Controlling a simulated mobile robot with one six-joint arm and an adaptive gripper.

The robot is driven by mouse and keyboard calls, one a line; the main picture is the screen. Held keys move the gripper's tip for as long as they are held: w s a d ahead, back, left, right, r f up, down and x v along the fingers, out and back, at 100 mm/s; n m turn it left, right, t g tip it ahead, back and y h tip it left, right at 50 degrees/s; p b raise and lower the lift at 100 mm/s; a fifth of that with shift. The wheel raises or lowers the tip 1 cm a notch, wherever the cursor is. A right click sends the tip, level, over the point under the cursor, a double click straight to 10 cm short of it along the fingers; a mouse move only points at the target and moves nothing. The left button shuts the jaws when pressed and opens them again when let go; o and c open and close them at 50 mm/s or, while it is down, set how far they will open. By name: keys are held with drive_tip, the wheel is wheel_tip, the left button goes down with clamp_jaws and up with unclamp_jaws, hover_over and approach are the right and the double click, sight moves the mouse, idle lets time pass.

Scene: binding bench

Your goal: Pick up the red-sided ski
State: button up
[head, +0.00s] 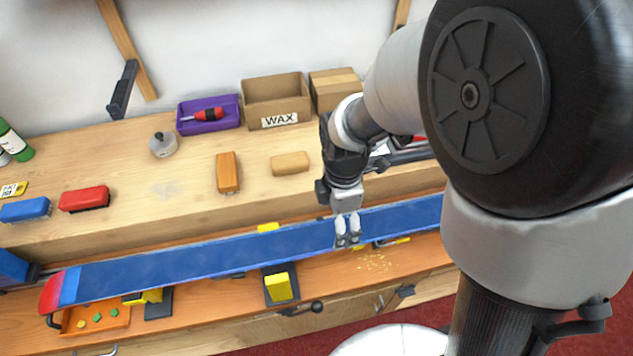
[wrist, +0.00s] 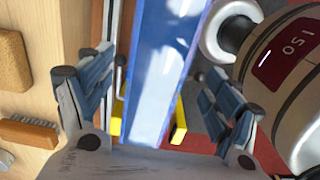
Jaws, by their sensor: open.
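A long blue ski (head: 200,265) with a red tip at its left end lies across the front of the bench. Its sides look blue or purple in the head view; I cannot make out a red side. My gripper (head: 347,238) points down over the right part of the ski, with its fingers open. In the wrist view the ski (wrist: 165,65) runs between the two spread fingers, with a gap on each side. I cannot tell whether the fingertips reach below its top.
Yellow-padded supports (head: 279,287) stand under and in front of the ski. An orange tray (head: 95,318) is at front left. Brushes, a cork block (head: 290,163), a purple bin (head: 209,114) and a WAX box (head: 275,100) stand behind. A red item (head: 420,138) behind my arm is mostly hidden.

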wheel_tip(320, 180, down, 9)
drive_tip(key=b, duration=0.3)
drive_tip(key=shift+r, duration=0.25)
drive_tip(key=shift+c, duration=0.4)
drive_tip(key=c, duration=1.2)
drive_tip(key=shift+c, duration=0.4)
drive_tip(key=shift+w+a+r, duration=0.1)
drive_tip(key=shift+r, duration=0.45)
wheel_tip(320, 180, up, 19)
drive_tip(key=p, duration=0.6)
drive_tip(key=shift+f+p, duration=0.1)
drive_tip(key=shift+p, duration=0.25)
drive_tip(key=shift+c, duration=0.3)
drive_tip(key=shift+r+p, duration=1.4)
drive_tip(key=shift+r, duration=0.25)
